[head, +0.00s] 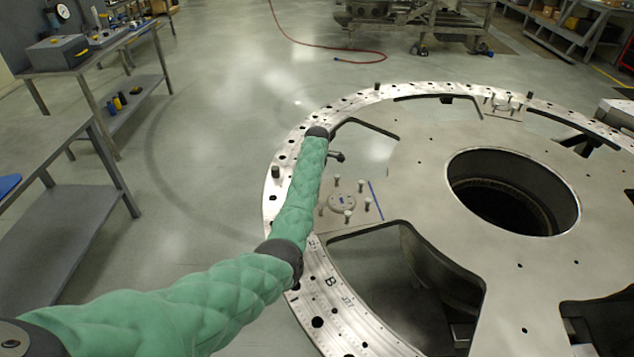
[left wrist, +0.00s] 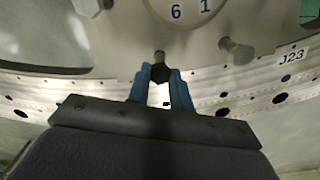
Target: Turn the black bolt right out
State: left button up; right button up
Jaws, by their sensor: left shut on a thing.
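In the left wrist view, the blue fingers of my left gripper (left wrist: 161,84) are closed around the dark head of the black bolt (left wrist: 160,72). The bright ring of the turret plate (left wrist: 205,90) runs behind them. I cannot tell whether the bolt's lower end is in a hole or clear of it. The arm reaches over the left part of the turret plate's ring (head: 327,310). My right gripper is in neither view.
Beside the gripped bolt is a round numbered disc (left wrist: 184,9) with silver posts (left wrist: 237,50); the disc (head: 341,202) also shows in the head view. Other dark bolts stand on the ring, one at left (head: 276,172), one at back (head: 377,86). The plate has large openings.

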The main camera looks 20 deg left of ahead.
pick_arm(q)
jog(key=shift+r, duration=3.5)
